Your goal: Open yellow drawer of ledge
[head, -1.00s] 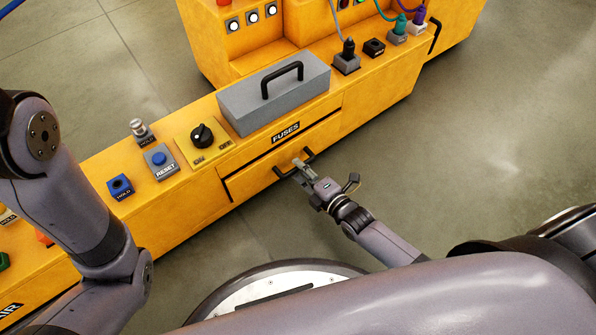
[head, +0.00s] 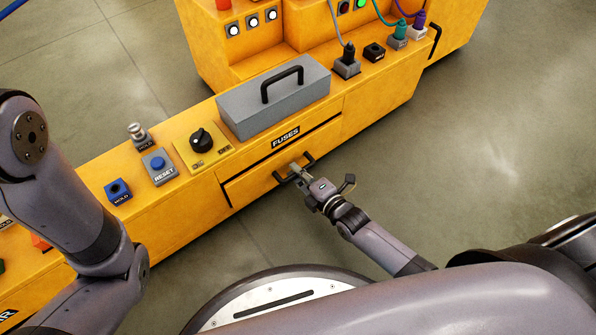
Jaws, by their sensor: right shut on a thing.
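The yellow drawer (head: 248,185) sits in the front of the long yellow ledge (head: 165,222), below the black FUSES label (head: 285,137). A thin dark gap runs along its top and left edges, and it looks shut or nearly so. Its black bar handle (head: 309,158) is on the drawer front. My right gripper (head: 297,171) is shut on the handle's middle, reaching in from the lower right, and its fingers hide that part of the bar. My left arm shows at the left edge, but its gripper is out of view.
A grey lidded box (head: 274,103) with a black handle stands on the ledge above the drawer. A black rotary knob (head: 201,139), a blue RESET button (head: 158,163) and several plugs share the ledge top. The floor (head: 480,150) right of the ledge is clear.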

